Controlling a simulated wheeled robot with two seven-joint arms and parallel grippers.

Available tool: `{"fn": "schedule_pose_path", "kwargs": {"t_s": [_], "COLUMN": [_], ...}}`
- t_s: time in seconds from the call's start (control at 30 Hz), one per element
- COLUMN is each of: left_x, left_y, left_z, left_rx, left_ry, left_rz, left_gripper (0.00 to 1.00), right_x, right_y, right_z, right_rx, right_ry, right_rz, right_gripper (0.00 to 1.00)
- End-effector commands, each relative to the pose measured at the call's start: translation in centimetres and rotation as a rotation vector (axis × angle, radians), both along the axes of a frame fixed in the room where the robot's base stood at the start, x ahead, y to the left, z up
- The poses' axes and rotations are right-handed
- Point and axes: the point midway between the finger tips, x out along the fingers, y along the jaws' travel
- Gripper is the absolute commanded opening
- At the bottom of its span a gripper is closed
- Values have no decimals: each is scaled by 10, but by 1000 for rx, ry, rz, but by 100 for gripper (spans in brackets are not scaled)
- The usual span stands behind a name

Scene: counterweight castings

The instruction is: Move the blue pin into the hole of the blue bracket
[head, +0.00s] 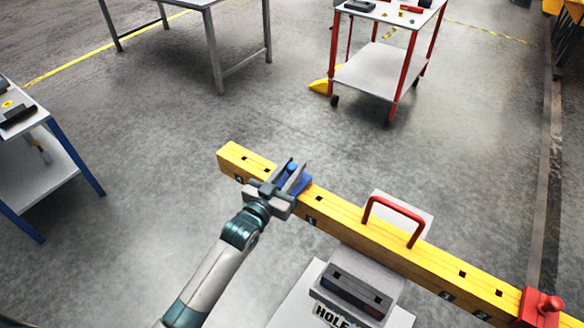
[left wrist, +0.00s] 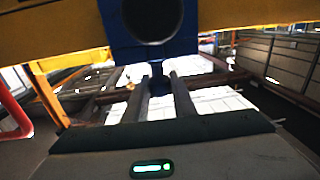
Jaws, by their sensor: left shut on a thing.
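The blue bracket (head: 303,185) sits on the long yellow beam (head: 345,214), right beside my left gripper (head: 290,172). In the left wrist view the bracket (left wrist: 118,40) fills the top middle, with a large dark round hole (left wrist: 153,18). My left gripper (left wrist: 158,88) is shut on the blue pin (left wrist: 157,77), whose end shows between the fingers, below the hole in that picture. In the head view a round blue end of the pin (head: 291,167) shows between the fingers. The pin's lower part is hidden. My right gripper is not in view.
A red handle (head: 395,213) arches over the beam, and a red clamp-like part (head: 541,305) stands at its right end. A dark block (head: 352,290) sits near the front above a "HOLE" label. A red-legged cart (head: 372,73) and grey table (head: 190,3) stand farther back.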

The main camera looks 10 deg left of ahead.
Motion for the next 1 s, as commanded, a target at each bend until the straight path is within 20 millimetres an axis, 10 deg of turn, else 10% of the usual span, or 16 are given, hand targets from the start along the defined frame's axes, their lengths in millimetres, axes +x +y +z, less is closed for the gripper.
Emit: {"fn": "schedule_pose_path", "kwargs": {"t_s": [0.03,0.07,0.13,0.63,1.0], "left_x": [0,0,0,-7,-59], "left_y": [0,0,0,2,18], "left_z": [0,0,0,-1,-4], "left_rx": [0,0,0,0,0], "left_ry": [-1,-1,-1,0,1], "left_rz": [0,0,0,0,0], "left_gripper": [0,29,45,46,46], "right_x": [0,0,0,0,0], "right_y": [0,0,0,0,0], "right_z": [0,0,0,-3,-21], "right_rx": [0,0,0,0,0], "right_ry": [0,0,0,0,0], "right_rz": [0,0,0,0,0], "right_gripper": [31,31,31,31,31]}}
